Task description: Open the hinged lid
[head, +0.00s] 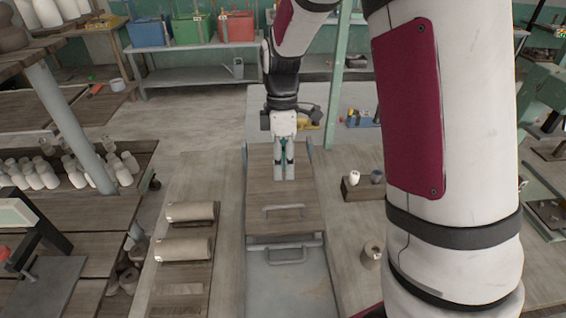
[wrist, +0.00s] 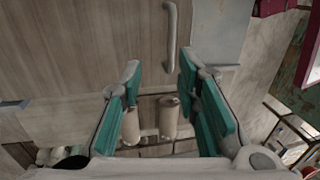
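The hinged lid (head: 262,222) is a flat wooden panel in the middle of the head view, lying closed on a grey metal bin (head: 287,290). A pale bar handle (head: 283,210) sits near the lid's front edge. In the wrist view the lid (wrist: 85,50) fills the upper left, with the handle (wrist: 171,38) beyond the fingertips. My gripper (head: 284,178) points down over the rear part of the lid, apart from the handle. Its teal-padded fingers (wrist: 160,72) are spread with nothing between them. I cannot tell its height above the lid.
A second handle (head: 287,258) is on the bin below the lid. Clay rolls (head: 185,249) lie on a board to the left. A small wooden box (head: 362,190) with cups and a tan pot (head: 372,254) stand to the right. My arm hides much of the right side.

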